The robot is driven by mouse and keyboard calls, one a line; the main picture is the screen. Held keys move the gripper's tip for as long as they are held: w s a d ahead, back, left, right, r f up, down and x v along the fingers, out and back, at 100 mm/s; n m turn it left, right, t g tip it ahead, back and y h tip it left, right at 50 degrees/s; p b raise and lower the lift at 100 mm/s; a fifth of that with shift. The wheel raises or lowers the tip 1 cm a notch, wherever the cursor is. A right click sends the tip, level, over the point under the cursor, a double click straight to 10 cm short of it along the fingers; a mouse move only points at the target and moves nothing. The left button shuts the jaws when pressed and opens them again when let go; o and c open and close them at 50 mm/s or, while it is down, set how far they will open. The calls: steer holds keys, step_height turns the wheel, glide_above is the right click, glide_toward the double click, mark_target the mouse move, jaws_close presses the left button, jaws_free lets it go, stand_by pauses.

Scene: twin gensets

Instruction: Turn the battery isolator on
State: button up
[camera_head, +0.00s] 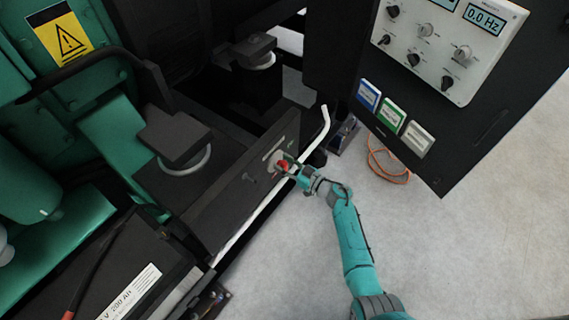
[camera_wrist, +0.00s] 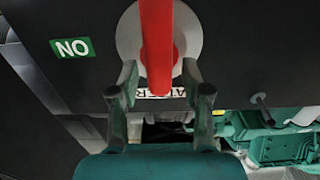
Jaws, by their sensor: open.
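The battery isolator is a red handle (camera_wrist: 157,45) on a round light-grey disc (camera_wrist: 128,36), set in a dark panel (camera_wrist: 80,85). In the wrist view the handle runs straight up and down. A green ON label (camera_wrist: 71,47) shows upside down to the left of the disc. My gripper (camera_wrist: 160,78) is open, with one finger on each side of the handle's lower end; I cannot tell whether either touches it. In the head view the red handle (camera_head: 282,164) shows small at my gripper (camera_head: 289,168), partly hidden. A white label below the disc is mostly covered.
A control panel (camera_head: 447,40) with knobs and displays stands at the upper right. Blue, green and white boxes (camera_head: 390,113) sit below it. A bent white bar (camera_head: 323,130) rises just beyond my gripper. An orange cable (camera_head: 385,172) lies on the open floor (camera_head: 460,250).

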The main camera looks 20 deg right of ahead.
jaws_close()
steer(key=shift+s+n, duration=0.1)
steer(key=shift+n, duration=0.4)
steer(key=n, duration=0.3)
steer(key=shift+s+a+f+n, duration=0.2)
steer(key=shift+a+n, duration=0.1)
steer(key=shift+n, duration=0.1)
steer(key=shift+s+a+f+n, duration=0.1)
steer(key=shift+f+n, duration=0.15)
steer(key=shift+n, duration=1.7)
steer(key=shift+s+a+f+n, duration=0.15)
steer(key=shift+f+n, duration=0.1)
steer(key=shift+n, duration=1.65)
steer(key=shift+s+a+f+n, duration=0.1)
steer(key=shift+f+n, duration=0.15)
steer(key=shift+n, duration=1.7)
steer(key=shift+w+n, duration=0.1)
steer(key=shift+n, duration=0.7)
